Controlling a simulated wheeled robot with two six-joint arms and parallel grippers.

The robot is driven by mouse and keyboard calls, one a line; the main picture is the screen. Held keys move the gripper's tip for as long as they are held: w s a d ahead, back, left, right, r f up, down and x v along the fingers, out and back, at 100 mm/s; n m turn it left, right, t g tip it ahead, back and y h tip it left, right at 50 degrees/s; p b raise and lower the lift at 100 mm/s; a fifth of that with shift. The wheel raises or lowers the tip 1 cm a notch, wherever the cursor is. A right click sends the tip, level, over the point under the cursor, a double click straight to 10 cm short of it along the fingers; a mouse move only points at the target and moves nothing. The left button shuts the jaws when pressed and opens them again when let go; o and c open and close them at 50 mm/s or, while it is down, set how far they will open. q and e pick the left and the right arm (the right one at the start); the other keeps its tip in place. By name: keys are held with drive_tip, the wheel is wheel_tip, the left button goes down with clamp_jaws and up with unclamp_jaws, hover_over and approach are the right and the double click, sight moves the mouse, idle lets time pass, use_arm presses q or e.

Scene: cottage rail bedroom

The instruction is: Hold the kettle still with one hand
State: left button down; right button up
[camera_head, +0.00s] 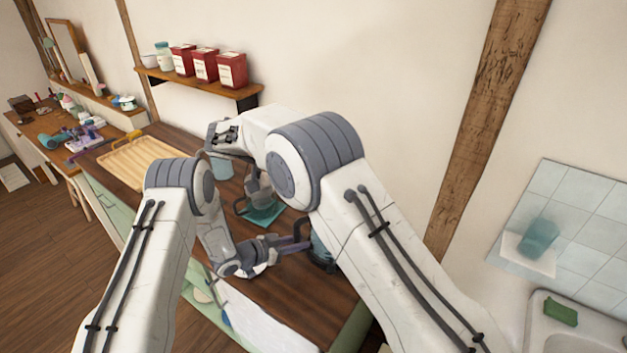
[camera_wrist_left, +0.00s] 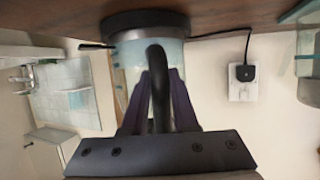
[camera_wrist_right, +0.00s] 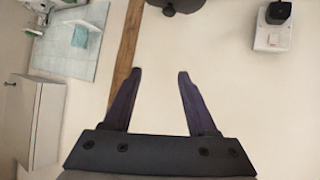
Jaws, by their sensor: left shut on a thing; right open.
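The kettle (camera_head: 320,250) stands on the dark wooden counter and is mostly hidden behind my right arm in the head view. In the left wrist view the kettle (camera_wrist_left: 178,55) has a pale blue see-through body, a black base and a black handle (camera_wrist_left: 158,95). My left gripper (camera_head: 301,240) reaches it from the left. Its fingers (camera_wrist_left: 160,80) are shut on the handle, one on each side. My right gripper (camera_wrist_right: 160,74) is open and empty, with pale wall beyond its fingers. I cannot make out its fingertips clearly in the head view.
A teal mat (camera_head: 266,214) and a blue cup (camera_head: 221,168) are on the counter, with a wooden tray (camera_head: 150,158) farther left. A shelf (camera_head: 205,84) with red tins is above. A plugged socket (camera_wrist_left: 243,82) is on the wall. A sink (camera_head: 590,325) is at right.

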drive_tip(key=shift+r, duration=1.65)
drive_tip(key=shift+d, duration=0.1)
drive_tip(key=w+d+f+g+y, duration=0.2)
drive_tip(key=w+d+g+y, duration=0.15)
drive_tip(key=d+y, duration=0.55)
drive_tip(key=f, duration=0.4)
drive_tip(key=a+f+y, duration=0.1)
drive_tip(key=f, duration=0.3)
drive_tip(key=a+f+g+y, duration=0.1)
drive_tip(key=f, duration=0.2)
drive_tip(key=shift+s+f, duration=0.4)
clamp_jaws()
drive_tip(key=shift+r, duration=0.1)
